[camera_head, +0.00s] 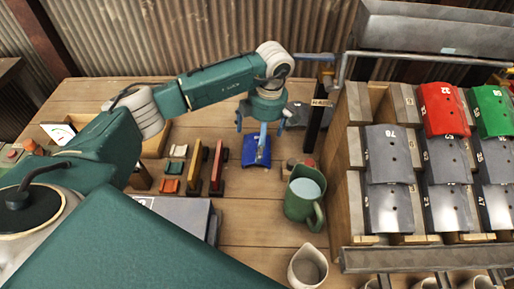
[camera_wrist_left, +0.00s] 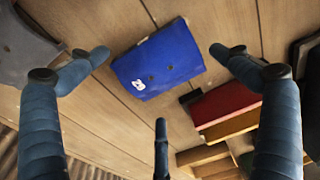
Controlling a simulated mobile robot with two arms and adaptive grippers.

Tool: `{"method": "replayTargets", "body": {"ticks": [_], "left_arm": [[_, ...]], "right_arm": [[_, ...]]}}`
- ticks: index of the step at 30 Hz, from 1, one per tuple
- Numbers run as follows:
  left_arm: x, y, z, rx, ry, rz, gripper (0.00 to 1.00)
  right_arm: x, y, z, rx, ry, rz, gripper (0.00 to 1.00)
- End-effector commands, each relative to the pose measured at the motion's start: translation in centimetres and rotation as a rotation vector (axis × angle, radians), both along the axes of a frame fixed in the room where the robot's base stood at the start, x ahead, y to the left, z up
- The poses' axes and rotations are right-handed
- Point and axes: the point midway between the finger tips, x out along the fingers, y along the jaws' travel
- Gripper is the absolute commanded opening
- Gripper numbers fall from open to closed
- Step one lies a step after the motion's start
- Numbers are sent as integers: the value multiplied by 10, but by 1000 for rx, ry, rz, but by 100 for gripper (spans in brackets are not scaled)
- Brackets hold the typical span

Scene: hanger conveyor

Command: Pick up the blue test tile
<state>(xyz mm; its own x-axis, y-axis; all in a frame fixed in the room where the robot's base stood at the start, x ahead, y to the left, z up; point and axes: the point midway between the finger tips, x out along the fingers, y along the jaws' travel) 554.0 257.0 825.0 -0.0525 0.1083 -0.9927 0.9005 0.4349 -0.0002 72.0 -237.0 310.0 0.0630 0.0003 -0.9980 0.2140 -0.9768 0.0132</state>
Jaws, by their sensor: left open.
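The blue test tile (camera_head: 251,157) lies on the wooden table, a curved plate with a small white marking and two dark holes in the left wrist view (camera_wrist_left: 165,62). My left gripper (camera_head: 262,127) is above it, pointing down. One finger covers part of the tile in the head view. In the left wrist view my open left gripper (camera_wrist_left: 158,62) has its fingers spread around the tile's outline, with the third finger below it in the picture. I see no finger touching the tile; the exact height gap is unclear. My right gripper is not in view.
A green jug (camera_head: 303,200) stands right of the tile, with a pale cup (camera_head: 307,266) nearer. A wooden rack (camera_head: 352,125) of grey, red and green tiles fills the right. Bare table lies in front of the tile.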

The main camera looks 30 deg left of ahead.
Motion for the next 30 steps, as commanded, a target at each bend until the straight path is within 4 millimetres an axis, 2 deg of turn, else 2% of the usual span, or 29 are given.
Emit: {"method": "replayTargets", "body": {"ticks": [3, 7, 16, 17, 24, 30], "left_arm": [[-3, 5, -17, 1, 7, 2, 100], [-3, 6, -35, 0, 4, 1, 100], [-2, 7, -41, 1, 1, -1, 100], [-2, 7, -41, 1, 1, -1, 98], [-2, 7, -41, 1, 0, 0, 50], [-2, 8, -41, 1, 0, 0, 49]], "right_arm": [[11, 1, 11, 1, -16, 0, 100], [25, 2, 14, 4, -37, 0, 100], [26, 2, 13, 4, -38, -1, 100], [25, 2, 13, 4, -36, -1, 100], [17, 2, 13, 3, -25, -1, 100], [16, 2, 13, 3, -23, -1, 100]]}}
